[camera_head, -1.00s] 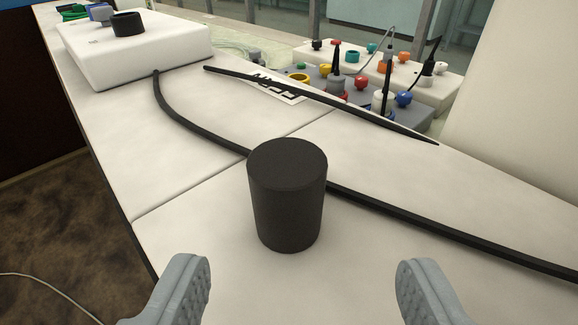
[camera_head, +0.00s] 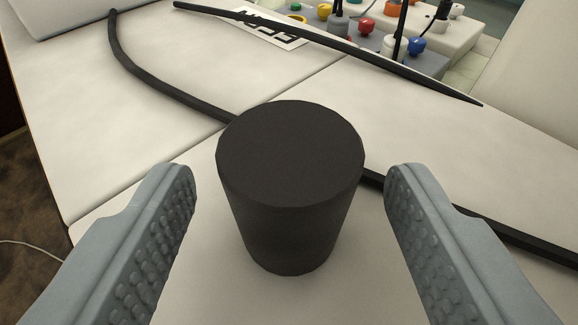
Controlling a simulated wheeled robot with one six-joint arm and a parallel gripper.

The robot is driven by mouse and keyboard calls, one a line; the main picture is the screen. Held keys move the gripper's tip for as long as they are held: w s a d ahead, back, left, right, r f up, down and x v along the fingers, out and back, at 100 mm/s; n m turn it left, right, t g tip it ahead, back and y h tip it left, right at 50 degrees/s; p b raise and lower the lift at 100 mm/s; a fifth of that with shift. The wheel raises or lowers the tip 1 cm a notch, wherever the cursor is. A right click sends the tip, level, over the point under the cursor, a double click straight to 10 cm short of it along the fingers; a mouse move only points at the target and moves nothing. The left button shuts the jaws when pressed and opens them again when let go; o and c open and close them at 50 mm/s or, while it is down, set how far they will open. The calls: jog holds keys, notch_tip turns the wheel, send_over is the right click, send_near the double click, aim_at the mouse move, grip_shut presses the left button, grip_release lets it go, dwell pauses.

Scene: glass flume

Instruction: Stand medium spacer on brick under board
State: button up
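A black cylinder (camera_head: 290,190), which looks like the medium spacer, stands upright on the white surface in the middle of the view. My gripper (camera_head: 290,195) is open, with one grey studded finger to the left of the cylinder and one to the right. Gaps show between the cylinder and both fingers. The fingertips reach to about the cylinder's sides. No brick or board can be made out in this view.
A black cable (camera_head: 150,84) curves behind the cylinder and runs on to the right. A thin dark strip (camera_head: 330,48) lies farther back beside a printed label (camera_head: 262,27). Boxes with coloured knobs (camera_head: 369,28) stand at the back. The surface's left edge drops to a brown floor.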

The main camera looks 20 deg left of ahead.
jog(key=c, duration=1.1)
jog(key=shift+r, duration=0.1)
jog(key=shift+c, duration=0.3)
notch_tip(320, 180, up, 10)
